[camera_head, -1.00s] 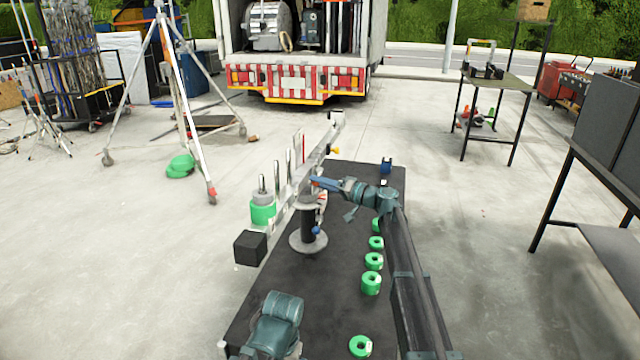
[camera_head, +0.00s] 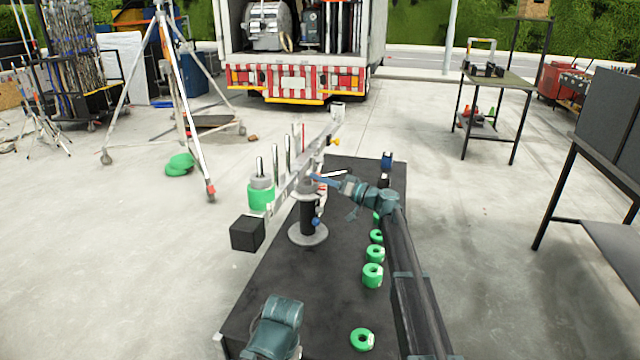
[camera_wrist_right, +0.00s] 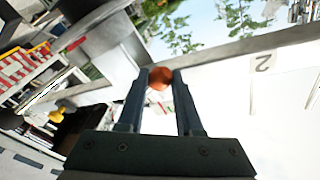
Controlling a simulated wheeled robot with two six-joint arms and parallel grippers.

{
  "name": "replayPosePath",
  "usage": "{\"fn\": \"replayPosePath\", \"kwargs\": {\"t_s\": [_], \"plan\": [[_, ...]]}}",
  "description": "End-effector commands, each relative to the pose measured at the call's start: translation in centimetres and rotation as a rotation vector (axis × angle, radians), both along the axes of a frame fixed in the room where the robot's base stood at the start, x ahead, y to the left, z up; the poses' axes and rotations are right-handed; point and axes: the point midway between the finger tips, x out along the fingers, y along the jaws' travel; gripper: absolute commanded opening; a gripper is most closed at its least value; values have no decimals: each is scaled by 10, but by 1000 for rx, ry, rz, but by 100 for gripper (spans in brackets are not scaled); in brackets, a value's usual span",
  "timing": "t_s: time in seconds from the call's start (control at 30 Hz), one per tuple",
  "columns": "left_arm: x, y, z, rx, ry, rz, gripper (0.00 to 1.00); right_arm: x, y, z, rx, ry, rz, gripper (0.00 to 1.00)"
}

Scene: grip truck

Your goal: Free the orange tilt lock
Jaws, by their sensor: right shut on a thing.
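The orange tilt lock (camera_wrist_right: 160,78) shows as a small round orange knob in the right wrist view. My right gripper (camera_wrist_right: 160,80) is shut on it, one finger on each side. In the head view my right gripper (camera_head: 313,178) reaches in from the right to the top of the short column (camera_head: 308,215), under the long grey beam (camera_head: 290,184). The knob is hardly visible there behind the fingers. A teal link of mine shows at the bottom, but no left fingers are visible.
The beam carries a green weight (camera_head: 261,196) and a black box (camera_head: 247,233) at its near end. Several green rings (camera_head: 372,275) lie along the right of the black table (camera_head: 275,275). A tripod (camera_head: 190,130) stands left.

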Motion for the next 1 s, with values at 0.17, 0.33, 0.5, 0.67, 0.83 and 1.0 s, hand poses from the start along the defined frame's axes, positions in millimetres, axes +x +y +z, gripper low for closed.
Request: {"fn": "replayPosePath", "kwargs": {"t_s": [0.17, 0.33, 0.5, 0.67, 0.83, 1.0], "plan": [[0, 0, -17, 0, 0, 0, 100, 5, -2, -11, -33, -102, -1, 0], [0, 0, -24, 0, 0, 0, 100, 7, -3, -14, -56, -172, 0, 0], [0, 0, -27, 0, 0, 0, 100, 8, -3, -15, -68, -210, 0, 0], [0, 0, -28, 0, 0, 0, 100, 8, -3, -15, -73, -223, -1, 0], [0, 0, -27, 0, 0, 0, 100, 8, -3, -15, -73, -225, 0, 0], [0, 0, -27, 0, 0, 0, 100, 8, -3, -15, -73, -223, -1, 36]]}}
